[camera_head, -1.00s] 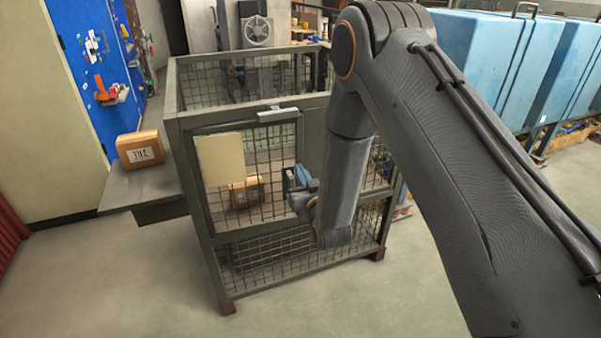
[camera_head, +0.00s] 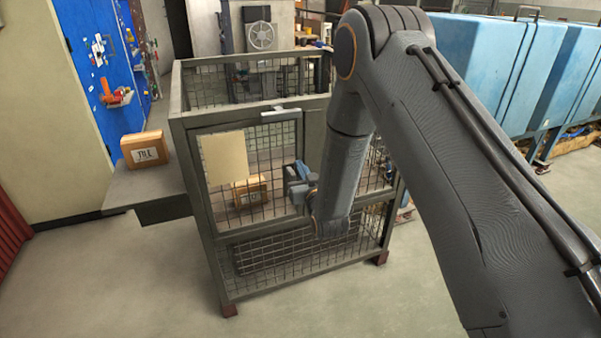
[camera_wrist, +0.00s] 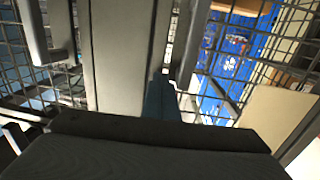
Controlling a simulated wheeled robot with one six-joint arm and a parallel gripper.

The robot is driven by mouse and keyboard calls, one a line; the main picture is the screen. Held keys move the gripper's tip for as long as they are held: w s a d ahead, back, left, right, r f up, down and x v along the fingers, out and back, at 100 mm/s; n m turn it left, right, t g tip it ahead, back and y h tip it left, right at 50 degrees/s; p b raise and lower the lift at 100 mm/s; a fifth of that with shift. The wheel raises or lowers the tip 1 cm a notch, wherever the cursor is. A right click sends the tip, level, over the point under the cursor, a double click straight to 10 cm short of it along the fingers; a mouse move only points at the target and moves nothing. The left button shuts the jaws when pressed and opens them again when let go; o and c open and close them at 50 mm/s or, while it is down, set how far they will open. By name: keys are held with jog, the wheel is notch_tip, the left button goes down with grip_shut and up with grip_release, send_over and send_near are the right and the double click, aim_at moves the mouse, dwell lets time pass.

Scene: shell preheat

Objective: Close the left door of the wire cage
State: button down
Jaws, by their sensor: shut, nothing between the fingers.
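The wire cage (camera_head: 182,180) stands in the middle of the head view. Its left door (camera_head: 270,145) is a mesh frame with a beige plate (camera_head: 225,160) and a light handle (camera_head: 281,112) at its top. The door sits close to the front frame; I cannot tell whether it is fully flush. My gripper (camera_head: 297,182) is shut and empty, at the door's right edge by the middle post. In the wrist view, the shut fingers (camera_wrist: 160,92) point at a grey upright, with mesh on both sides and the beige plate (camera_wrist: 275,115) at right. Contact is unclear.
A cardboard box (camera_head: 250,190) shows inside the cage behind the mesh. Another box (camera_head: 143,149) sits on a grey side table (camera_head: 155,185) at left. Blue cabinets (camera_head: 490,65) stand behind at right. My arm hides much of the cage's right half. The floor in front is clear.

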jog(key=d+v, duration=0.1)
jog(key=v, duration=1.3)
jog(key=s+d+r+m+g+h+p, duration=0.1)
jog(key=s+d+r+g+h+p, duration=0.1)
jog(key=s+d+g+h+p, duration=0.3)
jog(key=s+d+r+m+g, duration=0.1)
jog(key=d+r+g, duration=0.2)
jog(key=d, duration=0.5)
jog(key=s+d+r+m+g+p, duration=0.1)
jog(key=s+d+r+g, duration=0.1)
jog(key=s, duration=0.5)
jog(key=s+d+r+g+h+p, duration=0.1)
jog(key=s+d+r+g, duration=0.2)
jog(key=s, duration=0.5)
jog(key=s+d+r+m+g+p, duration=0.1)
jog(key=s+d+r+g, duration=0.1)
jog(key=s, duration=0.6)
jog(key=shift+s+d+r+m+g+h, duration=0.15)
jog(key=shift+d+r+m+g+h, duration=0.2)
jog(key=shift+r+g, duration=0.5)
jog(key=shift+a, duration=0.1)
